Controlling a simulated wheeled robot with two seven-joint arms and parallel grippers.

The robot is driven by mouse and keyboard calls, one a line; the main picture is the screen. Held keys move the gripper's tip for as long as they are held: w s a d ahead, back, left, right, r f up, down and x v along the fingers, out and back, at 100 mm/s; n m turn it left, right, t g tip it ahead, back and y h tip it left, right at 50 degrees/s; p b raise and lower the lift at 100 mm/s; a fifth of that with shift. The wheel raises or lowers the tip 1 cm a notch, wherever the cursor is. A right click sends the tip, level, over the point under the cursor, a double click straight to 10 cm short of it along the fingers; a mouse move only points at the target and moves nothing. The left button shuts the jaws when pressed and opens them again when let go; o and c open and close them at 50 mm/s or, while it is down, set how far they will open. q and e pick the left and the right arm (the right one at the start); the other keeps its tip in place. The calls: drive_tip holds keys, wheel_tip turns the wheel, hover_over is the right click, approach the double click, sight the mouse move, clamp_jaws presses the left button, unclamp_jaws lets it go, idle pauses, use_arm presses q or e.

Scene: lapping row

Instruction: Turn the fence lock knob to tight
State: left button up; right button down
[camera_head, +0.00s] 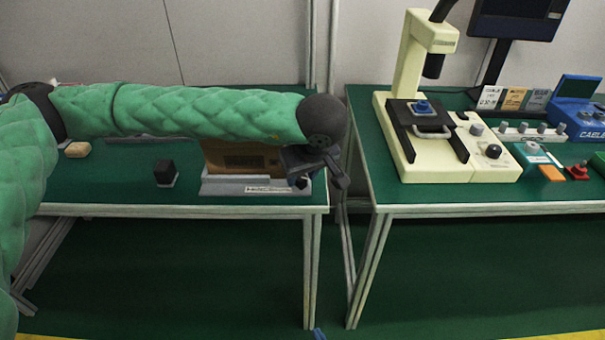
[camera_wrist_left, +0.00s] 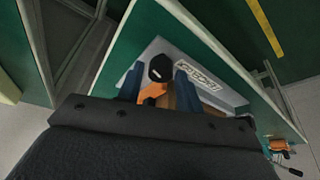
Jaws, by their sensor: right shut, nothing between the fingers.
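A black knob (camera_wrist_left: 160,68) shows in the left wrist view, with an orange part (camera_wrist_left: 152,92) just below it. It belongs to the grey labelled fixture (camera_wrist_left: 205,80); in the head view this fixture (camera_head: 236,187) stands at the left table's right end. My left gripper (camera_head: 318,166) is at that end. In the wrist view its blue fingers (camera_wrist_left: 158,84) are open, one each side of the knob, with gaps visible. Whether they reach its depth I cannot tell. My right gripper (camera_head: 318,333) shows only as a small blue tip at the bottom edge, shut and empty.
A brown block (camera_head: 240,155) stands behind the fixture, partly hidden by my left arm. A black cube (camera_head: 165,172) and a tan piece (camera_head: 77,150) lie left. A gap separates this from the right table (camera_head: 450,202), which carries a cream microscope-like machine (camera_head: 412,70).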

use_arm(q)
drive_tip(key=v, duration=0.7)
drive_tip(key=shift+s+r, duration=0.15)
drive_tip(key=shift+r, duration=0.2)
use_arm(e)
drive_tip(key=shift+s+f, duration=0.35)
drive_tip(key=shift+f, duration=0.1)
drive_tip(key=shift+g, duration=0.3)
